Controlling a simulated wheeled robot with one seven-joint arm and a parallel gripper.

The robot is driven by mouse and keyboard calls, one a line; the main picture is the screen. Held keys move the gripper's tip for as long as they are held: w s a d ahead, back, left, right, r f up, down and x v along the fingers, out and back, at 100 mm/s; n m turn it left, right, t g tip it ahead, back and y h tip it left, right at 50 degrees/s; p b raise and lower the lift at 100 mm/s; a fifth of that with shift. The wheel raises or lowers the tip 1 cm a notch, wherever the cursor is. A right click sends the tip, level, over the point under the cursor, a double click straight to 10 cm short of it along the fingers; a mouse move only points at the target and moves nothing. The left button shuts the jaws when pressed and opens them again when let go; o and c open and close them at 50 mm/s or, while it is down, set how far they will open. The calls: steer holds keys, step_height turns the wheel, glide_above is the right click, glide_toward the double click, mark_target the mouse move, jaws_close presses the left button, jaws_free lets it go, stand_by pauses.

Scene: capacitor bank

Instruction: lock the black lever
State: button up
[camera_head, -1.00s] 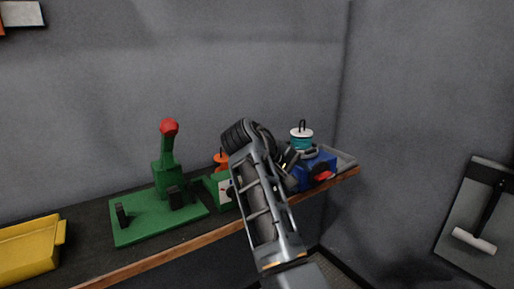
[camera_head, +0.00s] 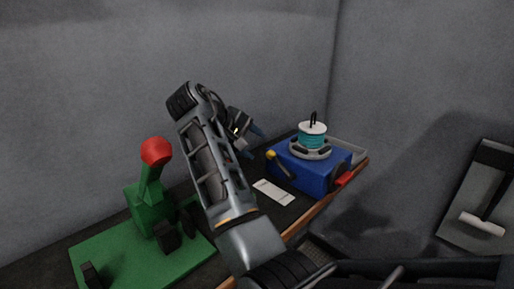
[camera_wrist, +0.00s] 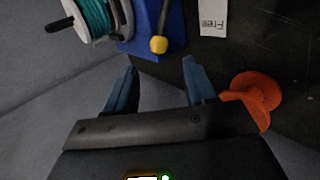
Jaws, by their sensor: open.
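In the head view a blue box (camera_head: 312,172) stands at the right end of the bench. A dark lever with a yellow ball tip (camera_head: 271,155) is on its left side. In the wrist view the dark lever (camera_wrist: 164,17) ends in the yellow ball (camera_wrist: 158,45), ahead of the fingers. A black pin (camera_head: 313,119) stands on a white-topped teal spool (camera_head: 312,137) on the box. Which one the task means, I cannot tell. My gripper (camera_wrist: 160,82) is open and empty, apart from the ball; in the head view it is up left of the box.
A white card reading "Free" (camera_wrist: 214,17) lies left of the box. An orange knob (camera_wrist: 254,98) is close beside the right finger. A green base with a red-knobbed lever (camera_head: 156,152) stands at left. A wall panel with a white handle (camera_head: 482,224) is at right.

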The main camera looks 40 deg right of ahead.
mark_target(268, 153)
steer(key=x, duration=0.7)
steer(key=shift+s+d+f+p, duration=0.1)
steer(key=shift+d+f+p, duration=0.1)
steer(key=shift+p, duration=0.2)
steer(key=shift+c, duration=0.2)
jaws_close()
